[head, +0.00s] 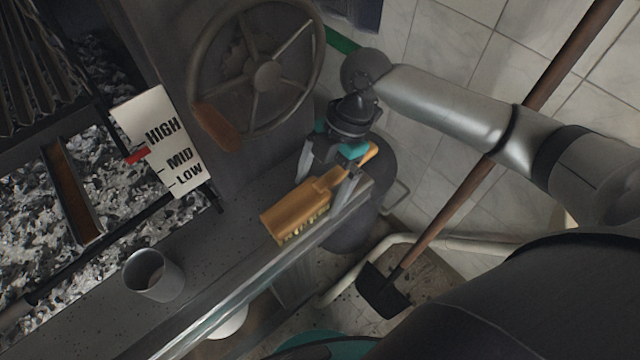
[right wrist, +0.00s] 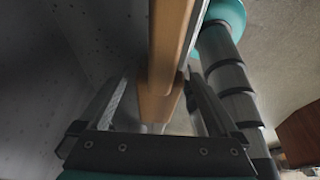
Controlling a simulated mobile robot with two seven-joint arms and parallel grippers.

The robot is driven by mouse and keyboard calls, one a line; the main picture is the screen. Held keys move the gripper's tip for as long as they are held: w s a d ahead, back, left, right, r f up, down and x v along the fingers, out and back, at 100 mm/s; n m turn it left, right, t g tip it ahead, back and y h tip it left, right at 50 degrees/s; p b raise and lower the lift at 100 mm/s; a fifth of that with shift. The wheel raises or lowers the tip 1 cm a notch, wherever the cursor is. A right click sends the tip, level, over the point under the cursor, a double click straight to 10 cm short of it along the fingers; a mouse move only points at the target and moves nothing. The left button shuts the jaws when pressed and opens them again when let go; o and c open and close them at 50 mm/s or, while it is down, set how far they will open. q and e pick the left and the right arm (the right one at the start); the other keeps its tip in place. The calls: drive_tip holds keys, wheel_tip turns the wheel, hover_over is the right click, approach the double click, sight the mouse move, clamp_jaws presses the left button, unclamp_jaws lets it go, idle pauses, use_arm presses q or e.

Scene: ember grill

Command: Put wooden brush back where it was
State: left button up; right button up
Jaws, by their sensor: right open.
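The wooden brush (head: 292,214) lies on the grey metal ledge (head: 205,245) in the head view, with its pale bristles showing at the lower edge and its handle pointing up and right. My right gripper (head: 325,190) is over the handle, open, with one finger on each side of it. In the right wrist view the brush (right wrist: 168,45) runs between the two open fingers, with space visible on both sides. Whether a finger touches the handle I cannot tell. My left gripper is not in view.
A metal cup (head: 154,276) stands on the ledge at lower left. A spoked handwheel (head: 264,74) is behind the brush. A HIGH/MID/LOW sign (head: 160,142) stands by the coals (head: 30,200). A long-handled tool (head: 440,215) leans at right.

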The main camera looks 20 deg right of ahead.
drive_tip(key=p+v, duration=0.2)
drive_tip(key=v, duration=1)
drive_tip(key=shift+a, duration=0.1)
